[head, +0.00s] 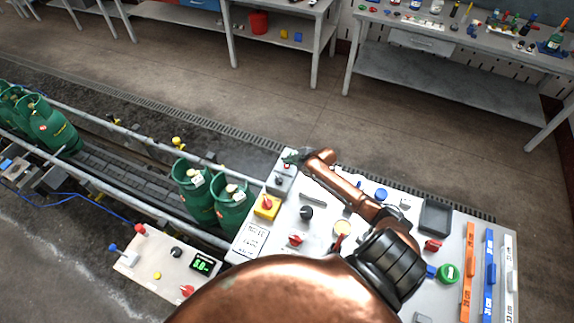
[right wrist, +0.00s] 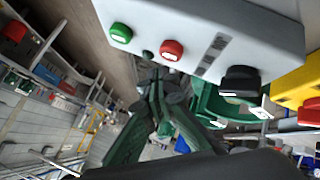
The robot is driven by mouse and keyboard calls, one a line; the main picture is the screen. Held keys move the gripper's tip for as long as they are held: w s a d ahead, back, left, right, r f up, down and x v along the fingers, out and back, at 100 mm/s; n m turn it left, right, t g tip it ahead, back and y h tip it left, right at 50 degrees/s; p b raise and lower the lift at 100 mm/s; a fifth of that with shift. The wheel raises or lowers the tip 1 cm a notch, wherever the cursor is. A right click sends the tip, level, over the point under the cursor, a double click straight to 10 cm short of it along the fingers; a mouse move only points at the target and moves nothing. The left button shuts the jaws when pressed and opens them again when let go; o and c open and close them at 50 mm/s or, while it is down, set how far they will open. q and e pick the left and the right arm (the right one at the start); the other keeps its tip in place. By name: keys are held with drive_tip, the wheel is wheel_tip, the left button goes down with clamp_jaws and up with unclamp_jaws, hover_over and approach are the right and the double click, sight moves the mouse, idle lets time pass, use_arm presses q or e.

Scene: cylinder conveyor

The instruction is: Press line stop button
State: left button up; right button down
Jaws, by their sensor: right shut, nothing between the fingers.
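A light grey control box (head: 281,183) stands at the upper left corner of the control panel. In the right wrist view the box (right wrist: 215,25) carries a round red button (right wrist: 171,50), a green button (right wrist: 120,33) and a black knob (right wrist: 240,80). No label reading line stop is legible. My right gripper (head: 295,157) is over the far end of this box in the head view. Its dark green fingers (right wrist: 157,88) are shut and empty, with their tips close to the red button in the wrist view. I cannot tell whether they touch it. My left gripper is not in view.
A yellow box (head: 267,206) with a red knob sits just nearer than the grey box. Green gas cylinders (head: 231,207) stand on the conveyor (head: 104,170) to the left. The panel (head: 325,200) holds other knobs and buttons. A lower panel (head: 160,262) shows a digital display.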

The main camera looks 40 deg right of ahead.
sight(288, 166)
drive_tip(key=shift+r+p, duration=1.8)
drive_tip(key=shift+r, duration=0.6)
drive_tip(key=shift+f, duration=0.25)
